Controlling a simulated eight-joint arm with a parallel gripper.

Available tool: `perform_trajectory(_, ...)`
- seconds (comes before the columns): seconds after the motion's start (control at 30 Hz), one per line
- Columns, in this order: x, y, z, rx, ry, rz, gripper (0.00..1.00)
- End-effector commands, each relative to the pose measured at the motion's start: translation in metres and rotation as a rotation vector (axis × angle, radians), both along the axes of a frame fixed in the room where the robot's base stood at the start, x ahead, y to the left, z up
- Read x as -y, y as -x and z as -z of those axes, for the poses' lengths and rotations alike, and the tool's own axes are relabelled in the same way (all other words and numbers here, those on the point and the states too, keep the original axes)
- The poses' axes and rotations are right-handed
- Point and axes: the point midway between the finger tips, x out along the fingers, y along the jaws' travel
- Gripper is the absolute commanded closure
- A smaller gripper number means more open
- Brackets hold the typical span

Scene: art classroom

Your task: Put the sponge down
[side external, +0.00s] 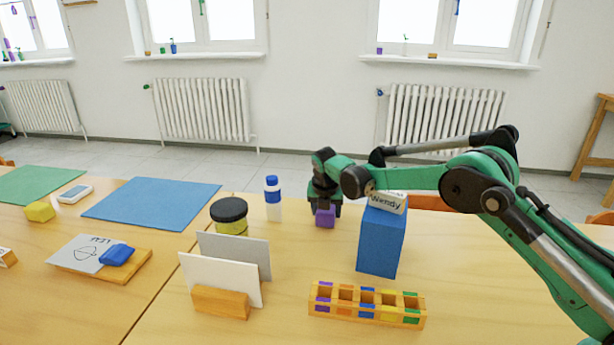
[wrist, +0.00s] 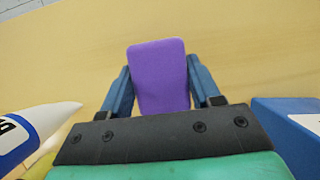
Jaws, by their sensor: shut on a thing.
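The purple sponge (wrist: 158,75) is a small block held between the two fingers of my gripper (wrist: 160,88) in the wrist view. In the side external view the sponge (side external: 325,216) shows under my gripper (side external: 325,204), low over the table or touching it; I cannot tell which. My gripper points down behind the blue box and is shut on the sponge. The upper part of the sponge is hidden by the fingers in the side view.
A white bottle with a blue cap (side external: 273,198) stands left of my gripper. A blue box (side external: 381,243) with a "Wendy" block on top stands to the right. A wooden rack (side external: 367,304), a dark-lidded jar (side external: 230,216) and upright cards (side external: 222,280) are nearer. Bare table lies beyond the sponge.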

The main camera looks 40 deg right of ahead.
Motion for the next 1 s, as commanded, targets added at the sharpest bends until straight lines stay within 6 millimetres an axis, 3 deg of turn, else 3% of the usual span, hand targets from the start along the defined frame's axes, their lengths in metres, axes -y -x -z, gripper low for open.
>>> perform_trajectory(0.07,0.0,0.0,0.003,0.0,0.0,0.0,0.92)
perform_trajectory(0.1,0.0,0.0,0.002,0.0,0.0,0.0,0.32)
perform_trajectory(0.17,0.0,0.0,0.002,0.0,0.0,0.0,0.15)
perform_trajectory(0.2,0.0,0.0,0.002,0.0,0.0,0.0,0.12)
perform_trajectory(0.47,0.0,0.0,0.001,0.0,0.0,0.0,0.12)
perform_trajectory(0.63,-0.002,0.002,-0.009,0.0,0.0,0.0,0.12)
perform_trajectory(1.0,-0.021,0.021,-0.075,-0.001,0.001,-0.001,0.12)
